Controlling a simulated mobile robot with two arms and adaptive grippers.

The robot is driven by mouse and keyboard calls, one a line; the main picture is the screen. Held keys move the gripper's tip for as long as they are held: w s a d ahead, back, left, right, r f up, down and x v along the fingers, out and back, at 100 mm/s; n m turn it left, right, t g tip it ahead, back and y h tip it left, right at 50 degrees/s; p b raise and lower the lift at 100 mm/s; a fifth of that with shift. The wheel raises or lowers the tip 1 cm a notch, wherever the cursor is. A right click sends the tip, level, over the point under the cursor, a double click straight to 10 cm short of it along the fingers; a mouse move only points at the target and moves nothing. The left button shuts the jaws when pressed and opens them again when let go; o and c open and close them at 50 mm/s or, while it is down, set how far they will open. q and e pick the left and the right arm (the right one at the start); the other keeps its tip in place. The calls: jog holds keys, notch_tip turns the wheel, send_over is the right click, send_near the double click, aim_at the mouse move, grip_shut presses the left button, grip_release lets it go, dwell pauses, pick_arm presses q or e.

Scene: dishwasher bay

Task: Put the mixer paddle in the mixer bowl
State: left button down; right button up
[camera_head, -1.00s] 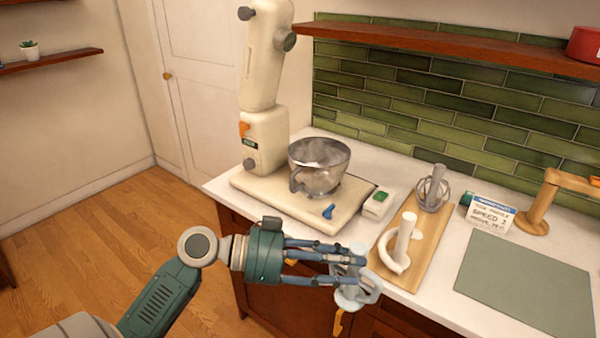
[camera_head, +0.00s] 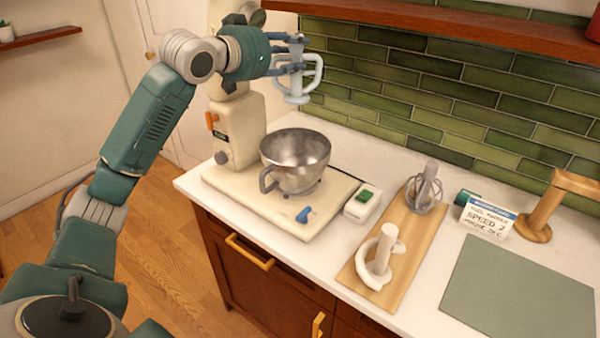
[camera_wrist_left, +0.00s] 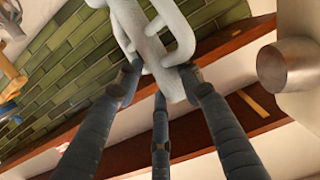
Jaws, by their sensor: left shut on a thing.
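The pale grey mixer paddle (camera_head: 297,84) is held upright above the mixer bowl by my left gripper (camera_head: 289,55). The gripper's fingers are shut on the top of its shaft, and the paddle hangs apart from the bowl. The left wrist view shows the paddle (camera_wrist_left: 150,40) between the fingers (camera_wrist_left: 165,85). The steel mixer bowl (camera_head: 294,162), with a side handle, sits on the cream mixer base (camera_head: 325,210). The tilted-up mixer head is partly hidden behind my arm. My right gripper is not in view.
A wooden board (camera_head: 400,262) holds a whisk (camera_head: 425,190) and a white dough hook (camera_head: 381,258). A small box with a green button (camera_head: 362,203), a sign (camera_head: 487,217), a wooden stand (camera_head: 550,205) and a grey-green mat (camera_head: 520,285) share the counter. A shelf (camera_head: 450,30) runs above.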

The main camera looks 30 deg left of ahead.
pick_arm(q)
jog(key=shift+a+f, duration=0.15)
jog(key=shift+f, duration=0.1)
notch_tip(320, 180, down, 19)
jog(key=p, duration=0.2)
jog(key=shift+s, duration=0.1)
